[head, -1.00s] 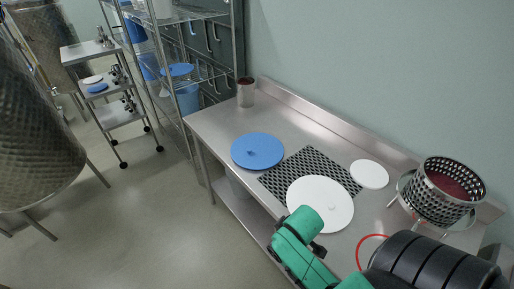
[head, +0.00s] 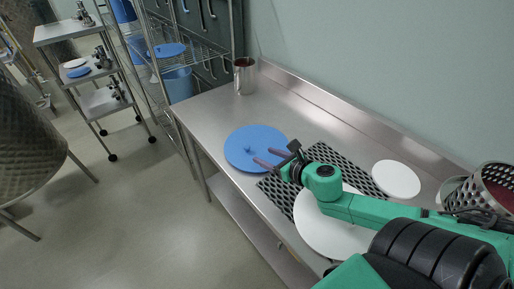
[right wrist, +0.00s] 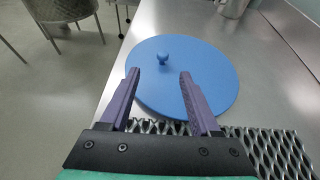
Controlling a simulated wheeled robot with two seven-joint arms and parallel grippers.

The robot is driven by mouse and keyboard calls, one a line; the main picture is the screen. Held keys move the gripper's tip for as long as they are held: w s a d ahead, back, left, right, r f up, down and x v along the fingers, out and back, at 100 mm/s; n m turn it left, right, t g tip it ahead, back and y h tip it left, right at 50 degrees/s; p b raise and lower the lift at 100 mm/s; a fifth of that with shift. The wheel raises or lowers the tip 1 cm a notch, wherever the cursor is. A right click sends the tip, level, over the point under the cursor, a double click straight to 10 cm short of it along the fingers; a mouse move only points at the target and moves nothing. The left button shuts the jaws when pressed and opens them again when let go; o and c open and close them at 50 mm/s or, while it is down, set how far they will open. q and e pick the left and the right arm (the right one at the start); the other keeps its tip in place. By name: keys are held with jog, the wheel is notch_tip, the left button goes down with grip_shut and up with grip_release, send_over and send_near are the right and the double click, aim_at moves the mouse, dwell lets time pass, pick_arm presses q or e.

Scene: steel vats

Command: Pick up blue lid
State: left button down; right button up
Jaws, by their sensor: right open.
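The blue lid (head: 246,139) is a flat round disc with a small knob on top. It lies on the steel table at the end of the black perforated mat. In the right wrist view the lid (right wrist: 205,62) fills the middle, with its knob (right wrist: 163,58) standing up beyond the fingertips. My right gripper (head: 267,157) is open and empty, with its purple fingers over the near part of the lid. In the right wrist view the gripper (right wrist: 160,73) points toward the knob, which sits between the fingers' lines and is not enclosed. My left gripper is not in view.
The steel table (head: 290,108) has a raised back edge along the wall. A metal cup (head: 244,76) stands at its far end. A large white lid (head: 325,232) lies partly under my right arm, and a small white disc (head: 396,179) and a perforated basket (head: 480,190) are at right.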

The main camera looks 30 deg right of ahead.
aim_at(249, 148)
jog(key=x, duration=0.6)
jog(key=shift+w+d+f, duration=0.1)
jog(key=shift+w+d, duration=0.1)
jog(key=p+x, duration=0.1)
jog(key=x, duration=0.2)
jog(key=shift+w+f, duration=0.25)
jog(key=shift+w, duration=0.1)
jog(key=shift+w+f, duration=0.25)
jog(key=shift+s+r, duration=0.1)
grip_shut()
